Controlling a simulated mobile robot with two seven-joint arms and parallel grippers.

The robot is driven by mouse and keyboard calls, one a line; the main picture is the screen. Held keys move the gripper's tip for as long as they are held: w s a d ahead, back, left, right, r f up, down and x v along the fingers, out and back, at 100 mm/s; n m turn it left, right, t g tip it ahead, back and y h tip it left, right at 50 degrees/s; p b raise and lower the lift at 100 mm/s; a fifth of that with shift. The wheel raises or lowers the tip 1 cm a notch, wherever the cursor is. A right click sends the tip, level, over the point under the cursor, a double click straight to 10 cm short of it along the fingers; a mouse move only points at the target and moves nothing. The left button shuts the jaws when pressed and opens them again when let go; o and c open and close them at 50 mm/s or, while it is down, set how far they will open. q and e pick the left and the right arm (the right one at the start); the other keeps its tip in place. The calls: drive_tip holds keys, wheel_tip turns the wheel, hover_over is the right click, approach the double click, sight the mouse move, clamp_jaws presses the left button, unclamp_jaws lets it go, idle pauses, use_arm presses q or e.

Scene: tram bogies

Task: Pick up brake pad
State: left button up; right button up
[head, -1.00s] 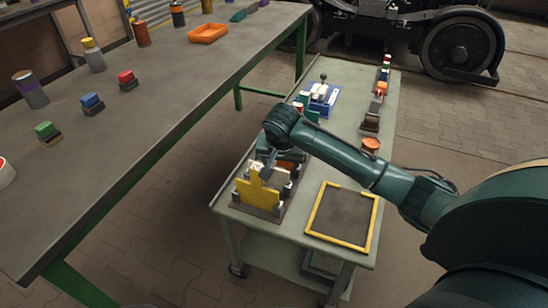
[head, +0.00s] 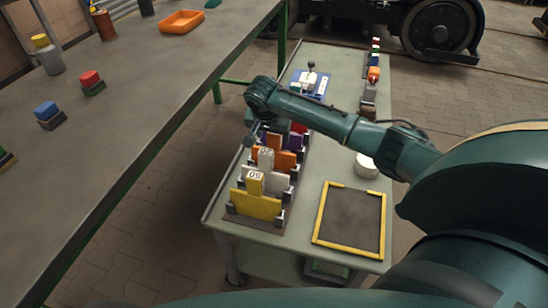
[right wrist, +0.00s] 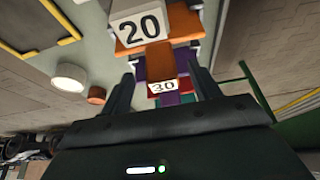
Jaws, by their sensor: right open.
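A rack of upright coloured brake pads stands on the cart in the head view. The yellow pad (head: 255,206) is at its near end with a number tag, which looks like 50. Behind it are a white pad (head: 279,182), an orange pad (head: 286,160) and a purple pad (head: 296,141). My right gripper (head: 254,136) is above the rack's far part, partly hidden by its wrist. In the right wrist view its open fingers (right wrist: 165,76) are apart, with a tag reading 30 (right wrist: 162,86) showing between them and a tag reading 20 (right wrist: 140,28) beyond. Nothing is visibly held.
A yellow-framed dark mat (head: 350,219) lies at the cart's near right. A white cylinder (head: 367,166) stands behind it. A blue fixture (head: 310,82) and a row of small items (head: 372,75) are farther back. The long workbench (head: 130,110) is at the left.

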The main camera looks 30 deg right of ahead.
sight(275, 140)
drive_tip(key=b+x, duration=0.1)
drive_tip(key=x, duration=0.4)
drive_tip(key=shift+w+d+b, duration=0.2)
drive_tip(key=shift+w+b, duration=0.05)
drive_tip(key=shift+b, duration=0.05)
drive_tip(key=c, duration=1.2)
